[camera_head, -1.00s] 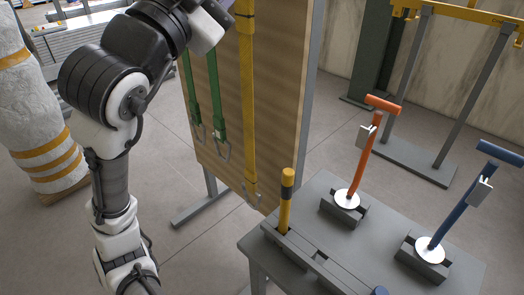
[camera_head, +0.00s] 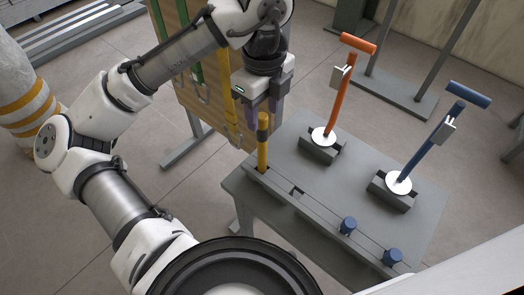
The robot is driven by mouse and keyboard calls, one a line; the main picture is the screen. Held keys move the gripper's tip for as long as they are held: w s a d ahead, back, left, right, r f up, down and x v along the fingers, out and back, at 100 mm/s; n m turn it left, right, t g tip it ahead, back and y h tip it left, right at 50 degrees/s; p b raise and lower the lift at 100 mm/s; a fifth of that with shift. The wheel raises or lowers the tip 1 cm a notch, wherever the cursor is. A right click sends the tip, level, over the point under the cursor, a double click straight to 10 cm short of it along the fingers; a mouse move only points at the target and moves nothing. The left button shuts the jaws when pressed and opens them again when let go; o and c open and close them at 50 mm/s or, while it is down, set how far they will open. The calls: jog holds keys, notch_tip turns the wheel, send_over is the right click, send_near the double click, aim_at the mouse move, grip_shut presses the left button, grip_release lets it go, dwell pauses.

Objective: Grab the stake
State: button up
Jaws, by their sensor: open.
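The yellow stake (camera_head: 262,150) with a black band near its top stands upright in the slotted rail at the left end of the grey table (camera_head: 322,190). My gripper (camera_head: 262,108) is open and points down, level with or just above the top of the stake. Its two fingers show on either side of the stake's top. I cannot tell whether the stake is between them or in front of them, and I see no grip on it.
An orange-handled tool (camera_head: 339,100) and a blue-handled tool (camera_head: 432,145) stand in grey blocks on the table. Two blue knobs (camera_head: 348,226) sit along the rail. A wooden panel (camera_head: 187,105) with hanging straps stands close behind my gripper. A wrapped bundle (camera_head: 28,112) is at left.

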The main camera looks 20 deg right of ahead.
aim_at(262, 131)
jog(key=f, duration=0.4)
jog(key=f+p, duration=0.1)
jog(key=f, duration=0.2)
jog(key=shift+w+f, duration=0.1)
jog(key=shift+w, duration=0.15)
jog(key=shift+c, duration=0.2)
grip_shut()
